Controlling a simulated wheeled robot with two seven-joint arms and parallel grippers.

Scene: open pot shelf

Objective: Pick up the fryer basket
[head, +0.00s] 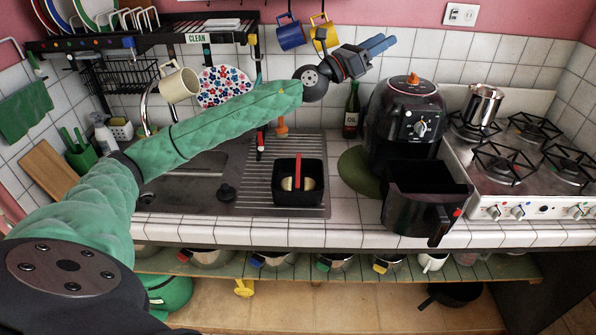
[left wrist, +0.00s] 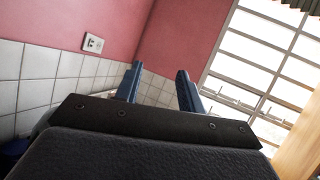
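A black square basket with a red handle (head: 297,196), which looks like the fryer basket, sits on the ribbed drainboard right of the sink. Something pale lies inside it, partly hidden by the handle. The black air fryer (head: 404,112) stands to its right on the counter, with its dark drawer (head: 425,212) pulled out toward the front. My left gripper (head: 379,46) is raised high, above and right of the basket and well apart from it, pointing right. In the left wrist view its two blue fingers (left wrist: 160,82) stand apart with nothing between them. My right gripper is not in view.
A gas stove (head: 520,160) with a steel pot (head: 482,104) is at the right. A green bottle (head: 352,110) stands left of the fryer. A dish rack (head: 140,38) and hanging mugs are overhead. Several pots sit on the shelf (head: 330,265) below the counter.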

